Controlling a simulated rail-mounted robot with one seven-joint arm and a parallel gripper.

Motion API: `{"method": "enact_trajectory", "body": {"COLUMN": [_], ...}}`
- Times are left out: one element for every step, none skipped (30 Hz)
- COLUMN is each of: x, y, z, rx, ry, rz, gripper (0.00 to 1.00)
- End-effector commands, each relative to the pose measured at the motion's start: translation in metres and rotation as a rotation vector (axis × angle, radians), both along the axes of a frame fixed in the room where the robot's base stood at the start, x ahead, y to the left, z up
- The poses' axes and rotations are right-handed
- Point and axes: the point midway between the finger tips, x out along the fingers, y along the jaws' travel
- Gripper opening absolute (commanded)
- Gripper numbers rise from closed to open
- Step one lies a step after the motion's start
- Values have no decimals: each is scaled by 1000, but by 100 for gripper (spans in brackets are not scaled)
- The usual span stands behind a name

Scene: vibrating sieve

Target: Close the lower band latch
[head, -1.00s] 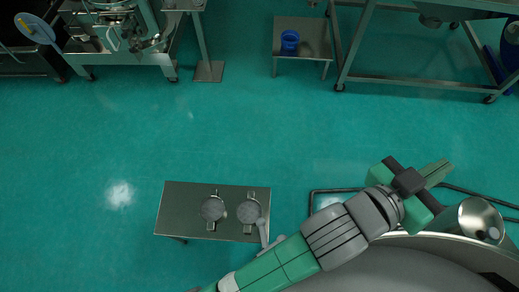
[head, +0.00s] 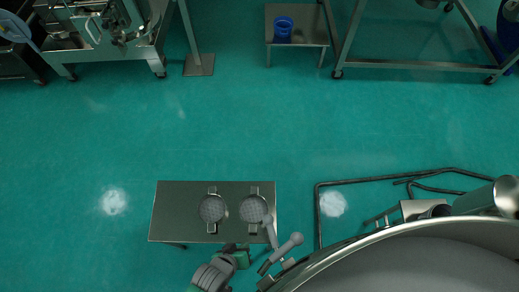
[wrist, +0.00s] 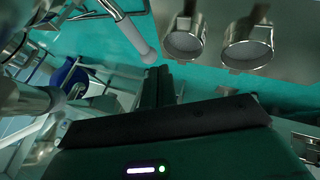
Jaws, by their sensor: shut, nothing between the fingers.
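Two grey lever handles with rounded ends stand beside the big round sieve (head: 400,238). One lever (head: 270,232) overlaps the table's right edge in the head view, and the other lever (head: 287,248) leans up to the right. I cannot tell which belongs to the lower band latch; its band and catch are not clear. In the wrist view one pale lever (wrist: 130,28) ends just above and left of my fingertips, apparently apart from them. My gripper (wrist: 158,75) is shut and empty. In the head view, its green body (head: 238,256) is low, left of the levers.
A small steel table (head: 175,212) holds two round metal pieces (head: 212,208) (head: 253,208), close to my gripper. A black hose or frame (head: 318,215) lies on the floor right of it. A low stand with a blue bucket (head: 283,27) is at the back. The middle floor is clear.

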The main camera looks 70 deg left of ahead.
Motion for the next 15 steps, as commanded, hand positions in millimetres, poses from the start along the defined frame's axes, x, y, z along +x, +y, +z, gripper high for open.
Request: {"method": "enact_trajectory", "body": {"x": [-6,-7,-9,-9,-9,-9,-9,-9,-9,-9,-9,-8,-7,-6,-4], "y": [-2,-3,-3,-3,-3,-3,-3,-3,-3,-3,-3,-3,-2,-2,-1], "z": [-6,-7,-8,-8,-8,-8,-7,-7,-7,-7,-7,-8,-10,-12,-17], "rx": [-8,-10,-12,-12,-13,-13,-13,-13,-13,-12,-12,-12,-12,-12,-12], "ry": [6,8,10,11,11,10,10,10,10,10,10,10,10,10,10], "rz": [9,12,13,15,15,14,14,14,14,13,13,13,13,13,13], "gripper": [0,0,0,0,0,0,0,0,0,0,0,0,0,0,0]}}
